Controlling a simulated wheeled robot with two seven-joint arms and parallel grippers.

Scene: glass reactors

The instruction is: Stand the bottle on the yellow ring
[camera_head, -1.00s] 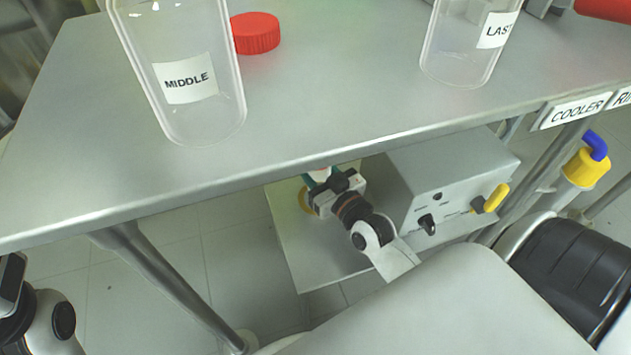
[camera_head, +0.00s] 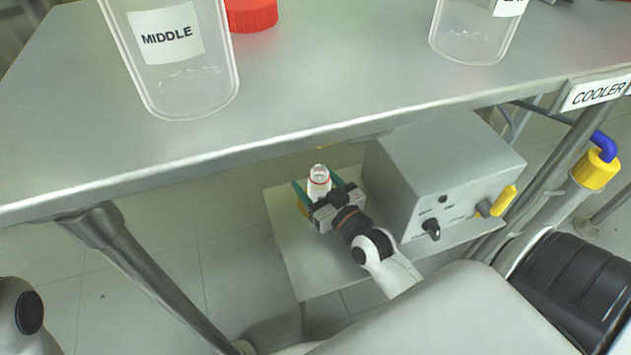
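A small white bottle (camera_head: 319,181) with a red band and a clear top stands on the low shelf under the table. Its lower part is hidden behind my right gripper (camera_head: 317,184). The teal fingers are spread on both sides of the bottle, with a small gap visible at the left finger, so the gripper looks open around it. A sliver of the yellow ring (camera_head: 303,208) shows beside the left finger, low by the bottle. Whether the bottle's base sits inside the ring is hidden. My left gripper is out of view; only part of my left arm shows at lower left.
The tabletop (camera_head: 330,80) overhangs the shelf (camera_head: 290,240). A grey cooler box (camera_head: 435,175) with knobs stands close to the right of the gripper. Glass vessels, one labelled MIDDLE (camera_head: 180,75), and a red cap (camera_head: 250,14) stand above. A table leg (camera_head: 150,275) is at left.

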